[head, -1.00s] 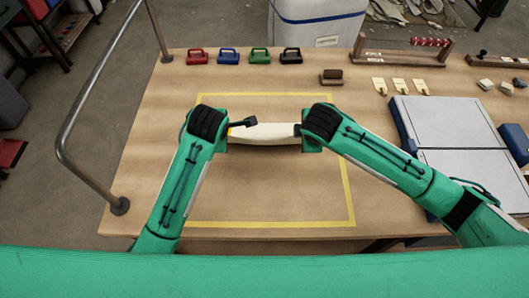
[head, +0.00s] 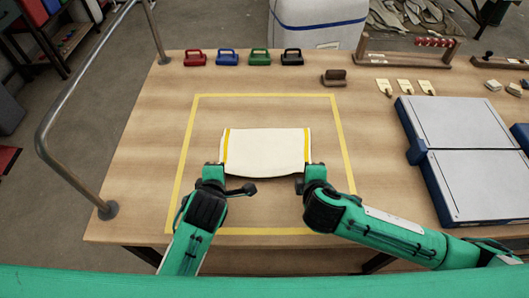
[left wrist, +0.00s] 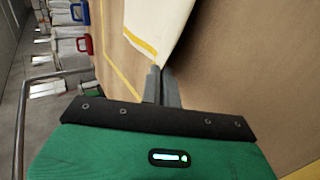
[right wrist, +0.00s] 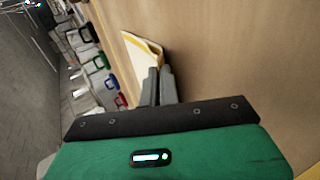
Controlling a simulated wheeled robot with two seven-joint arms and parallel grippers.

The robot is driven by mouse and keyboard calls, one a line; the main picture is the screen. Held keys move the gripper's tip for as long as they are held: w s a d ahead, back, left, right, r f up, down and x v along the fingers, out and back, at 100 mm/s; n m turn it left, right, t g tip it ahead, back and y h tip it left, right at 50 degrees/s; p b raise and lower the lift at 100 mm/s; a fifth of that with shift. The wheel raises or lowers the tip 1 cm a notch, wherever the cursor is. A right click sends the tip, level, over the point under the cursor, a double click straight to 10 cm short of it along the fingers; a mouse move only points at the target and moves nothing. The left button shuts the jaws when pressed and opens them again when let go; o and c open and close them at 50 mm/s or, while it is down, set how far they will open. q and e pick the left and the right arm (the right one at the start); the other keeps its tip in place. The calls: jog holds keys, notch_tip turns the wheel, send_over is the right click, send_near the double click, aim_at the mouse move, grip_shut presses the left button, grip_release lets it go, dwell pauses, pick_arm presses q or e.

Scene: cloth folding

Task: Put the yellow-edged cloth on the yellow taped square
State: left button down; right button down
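The white cloth with yellow edges (head: 266,150) is spread inside the yellow taped square (head: 265,97), with yellow stripes along its left and right sides. Its near edge bows between my two grippers. My left gripper (head: 213,166) is at the near left corner; in the left wrist view its fingers are shut on a corner of the cloth (left wrist: 160,25). My right gripper (head: 304,172) is at the near right corner; in the right wrist view its fingers are close together on the cloth (right wrist: 143,50). How much of the cloth touches the table is unclear.
Red (head: 194,58), blue (head: 227,57), green (head: 260,56) and black (head: 292,57) handled blocks line the table's back. A brown block (head: 334,77) is right of them. A grey-topped folding board (head: 465,125) lies at right. A metal rail (head: 75,90) runs along the left.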

pick_arm(q)
jog(key=shift+s, duration=0.1)
pick_arm(e)
jog(key=shift+s+f, duration=0.1)
pick_arm(q)
jog(key=c, duration=1.3)
grip_release()
pick_arm(e)
jog(key=c, duration=1.3)
grip_release()
pick_arm(q)
jog(key=s+r, duration=0.2)
jog(key=r, duration=0.1)
jog(key=s+r, duration=0.2)
jog(key=r, duration=0.1)
jog(key=s+r, duration=0.2)
jog(key=r, duration=0.1)
pick_arm(e)
jog(key=s+r, duration=0.2)
jog(key=r, duration=0.1)
jog(key=s+r, duration=0.2)
jog(key=r, duration=0.1)
jog(key=s+r, duration=0.2)
jog(key=r, duration=0.1)
pick_arm(q)
jog(key=shift+f, duration=0.1)
